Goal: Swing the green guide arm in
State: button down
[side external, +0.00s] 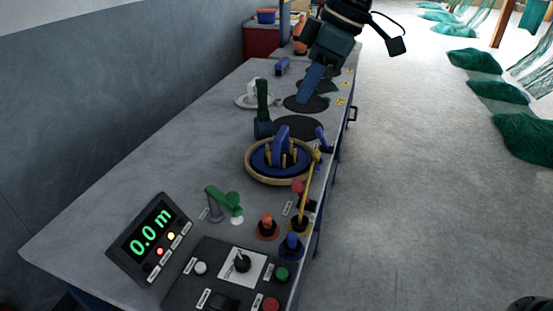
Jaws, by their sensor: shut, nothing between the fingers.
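The green guide arm (222,197) is a short bright green lever on a grey post, on the bench between the display and the round blue drum. Its free end reaches right and down, near a white round spot (237,220) on the bench top. My gripper (304,100) is far from it, toward the back of the bench. It points down over a black round pad, with its blue fingers together and nothing visible between them. I cannot tell whether the tip touches the pad.
A display (150,233) reads 0.0 m. A control panel (190,296) is in front. The left bench top is clear.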

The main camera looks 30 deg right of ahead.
jog(key=w+a+f+n+g, duration=0.1)
jog(key=w+a+f+n, duration=0.3)
jog(key=a, duration=0.5)
jog(key=n+g, duration=0.1)
jog(key=n, duration=0.1)
send_over(223, 199)
jog(key=s+a, duration=0.1)
jog(key=s, duration=0.2)
notch_tip(223, 199, down, 8)
jog(key=shift+a, duration=0.2)
jog(key=shift+w+f, duration=0.1)
jog(key=shift+f, duration=0.05)
notch_tip(223, 199, down, 10)
jog(key=shift+d+r, duration=0.2)
jog(key=shift+d, duration=0.15)
